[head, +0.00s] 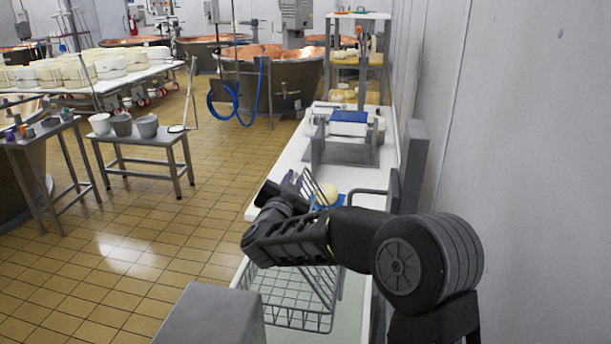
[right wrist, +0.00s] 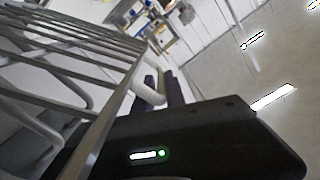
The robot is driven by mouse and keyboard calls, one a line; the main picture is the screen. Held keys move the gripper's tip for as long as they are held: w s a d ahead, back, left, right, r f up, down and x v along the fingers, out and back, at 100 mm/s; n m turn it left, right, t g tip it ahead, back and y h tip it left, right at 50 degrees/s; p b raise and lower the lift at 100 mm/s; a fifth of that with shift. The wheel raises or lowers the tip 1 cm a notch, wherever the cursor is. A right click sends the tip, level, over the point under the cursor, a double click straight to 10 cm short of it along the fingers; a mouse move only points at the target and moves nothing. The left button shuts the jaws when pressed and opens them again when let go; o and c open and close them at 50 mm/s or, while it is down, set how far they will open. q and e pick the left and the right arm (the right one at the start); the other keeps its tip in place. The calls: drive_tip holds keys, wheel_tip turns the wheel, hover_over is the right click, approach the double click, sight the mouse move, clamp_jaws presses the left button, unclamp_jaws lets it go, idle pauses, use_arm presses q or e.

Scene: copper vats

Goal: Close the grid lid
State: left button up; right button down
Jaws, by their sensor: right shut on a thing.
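The grid lid (head: 315,187) is a set of grey metal bars. It stands raised and tilted above a wire basket (head: 290,318) on the white counter, partly hidden behind my right arm. My right gripper (head: 277,194) is at the lid's left side and is shut on it. In the right wrist view the lid's bars (right wrist: 75,42) fill the left side. A pale bent rod (right wrist: 148,88) of the lid runs between the dark fingers (right wrist: 162,90). My left gripper is not in view.
The white counter (head: 292,165) runs away along the right wall, with a grey stand and blue-topped device (head: 348,122) farther back. A round pale cheese (head: 327,194) lies just behind my arm.

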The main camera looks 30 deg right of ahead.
drive_tip(key=shift+f, duration=0.2)
drive_tip(key=c, duration=1.5)
unclamp_jaws()
drive_tip(key=shift+r, duration=0.1)
drive_tip(key=b+v, duration=0.2)
drive_tip(key=v, duration=0.4)
drive_tip(key=shift+s+a, duration=0.55)
drive_tip(key=shift+s, duration=0.15)
